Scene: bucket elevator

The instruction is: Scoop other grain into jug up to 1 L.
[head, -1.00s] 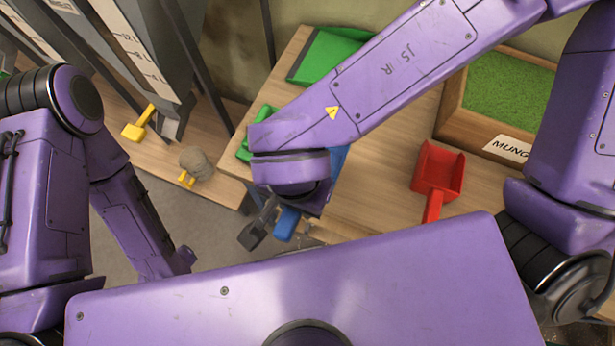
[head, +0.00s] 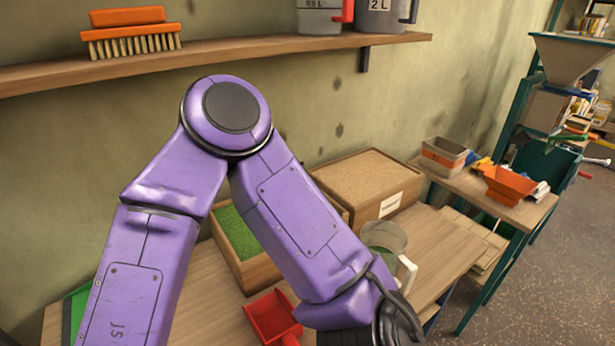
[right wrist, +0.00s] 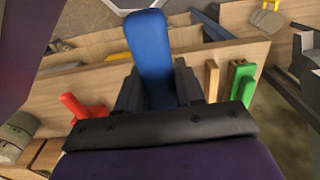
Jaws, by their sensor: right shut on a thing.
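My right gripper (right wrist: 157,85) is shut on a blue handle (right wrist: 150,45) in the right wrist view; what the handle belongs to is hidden.
A red scoop (head: 272,316) lies on the table in front of the green grain. A wall shelf (head: 240,58) holds an orange brush (head: 130,38) and measuring jugs. A side table at right holds an orange tray (head: 509,184). Bare tabletop (head: 445,245) shows right of the jug.

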